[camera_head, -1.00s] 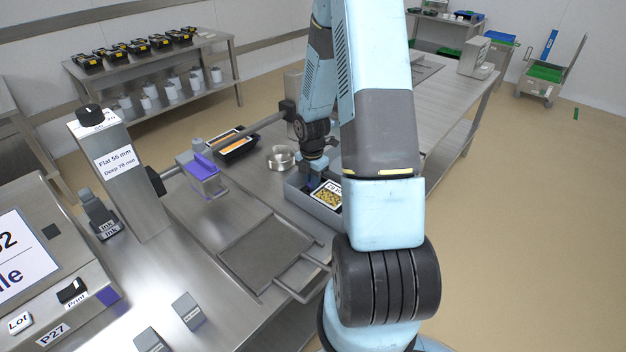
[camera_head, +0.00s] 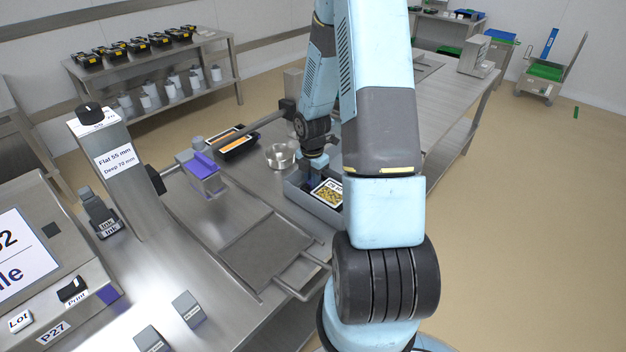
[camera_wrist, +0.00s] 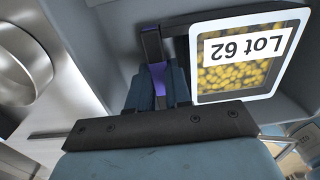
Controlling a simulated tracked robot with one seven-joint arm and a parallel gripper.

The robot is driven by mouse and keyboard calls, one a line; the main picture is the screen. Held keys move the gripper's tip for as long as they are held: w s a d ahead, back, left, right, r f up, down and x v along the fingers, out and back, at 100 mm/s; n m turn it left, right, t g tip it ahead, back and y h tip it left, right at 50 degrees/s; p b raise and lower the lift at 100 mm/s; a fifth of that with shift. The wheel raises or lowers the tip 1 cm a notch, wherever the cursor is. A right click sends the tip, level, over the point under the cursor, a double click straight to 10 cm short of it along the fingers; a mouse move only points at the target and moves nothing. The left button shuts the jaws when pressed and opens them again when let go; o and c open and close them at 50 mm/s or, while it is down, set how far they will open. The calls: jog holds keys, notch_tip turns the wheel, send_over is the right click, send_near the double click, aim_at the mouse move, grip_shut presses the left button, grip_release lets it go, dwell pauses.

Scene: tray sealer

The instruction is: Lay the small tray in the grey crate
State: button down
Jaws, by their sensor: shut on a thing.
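My gripper (camera_head: 314,181) reaches down into the crate. My arm hides the crate's right part.
A round steel bowl (camera_head: 281,156) stands just left of the crate. A black tray with orange food (camera_head: 236,145) lies farther left. A flat steel plate with a handle (camera_head: 262,250) is nearer, beside a purple block (camera_head: 203,166) on the machine.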

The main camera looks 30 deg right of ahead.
jog(key=c, duration=1)
grip_release()
jog(key=shift+c, duration=0.3)
jog(key=shift+c, duration=1.2)
jog(key=shift+r, duration=3.5)
